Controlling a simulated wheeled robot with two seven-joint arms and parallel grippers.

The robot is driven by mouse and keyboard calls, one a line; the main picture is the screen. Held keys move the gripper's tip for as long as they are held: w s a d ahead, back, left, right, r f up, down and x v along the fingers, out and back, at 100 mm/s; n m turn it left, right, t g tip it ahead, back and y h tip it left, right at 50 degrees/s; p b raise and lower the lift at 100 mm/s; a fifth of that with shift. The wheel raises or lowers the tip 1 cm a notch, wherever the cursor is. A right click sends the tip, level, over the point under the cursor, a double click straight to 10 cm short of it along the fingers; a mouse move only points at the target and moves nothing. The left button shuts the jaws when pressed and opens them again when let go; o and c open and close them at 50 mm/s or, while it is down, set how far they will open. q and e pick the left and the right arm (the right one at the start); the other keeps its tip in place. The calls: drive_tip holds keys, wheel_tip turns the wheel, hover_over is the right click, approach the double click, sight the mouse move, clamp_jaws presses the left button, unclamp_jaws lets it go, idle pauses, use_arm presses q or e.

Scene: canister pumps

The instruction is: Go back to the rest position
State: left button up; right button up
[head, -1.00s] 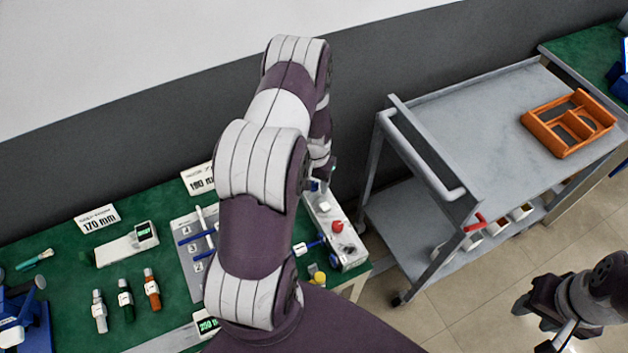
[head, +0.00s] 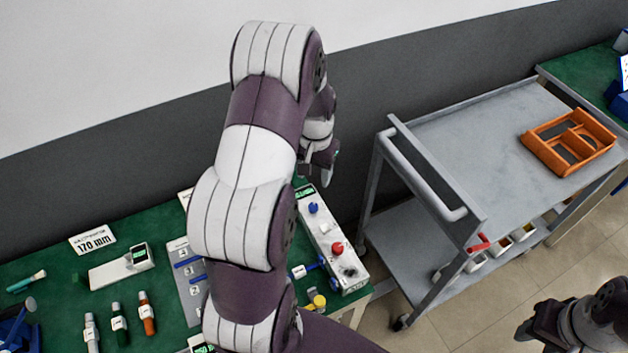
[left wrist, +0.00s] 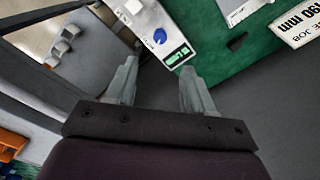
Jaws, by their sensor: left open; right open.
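In the head view my left gripper (head: 322,172) shows small behind my left arm, beyond the end of the white control box (head: 328,240). The box has a blue knob (head: 313,208) and a red button (head: 337,247). My right gripper (head: 535,325) is at the lower right of the head view, above the floor, apart from everything; its fingers are only partly visible.
A grey cart (head: 480,150) carries an orange tray (head: 568,141) and stands right of the green bench (head: 120,225). My left arm hides part of the bench.

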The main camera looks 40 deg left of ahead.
idle(0.4)
use_arm(q)
drive_tip(key=s+d+r+m, duration=0.1)
drive_tip(key=s+d+r, duration=0.2)
drive_tip(key=s+d, duration=0.2)
drive_tip(key=s+d+r+m+t, duration=0.1)
drive_tip(key=s+d+r, duration=0.3)
drive_tip(key=d, duration=0.6)
drive_tip(key=shift+s+d+r+m, duration=0.15)
drive_tip(key=shift+s+d+m, duration=0.2)
drive_tip(key=shift+s, duration=0.75)
drive_tip(key=shift+w, duration=0.15)
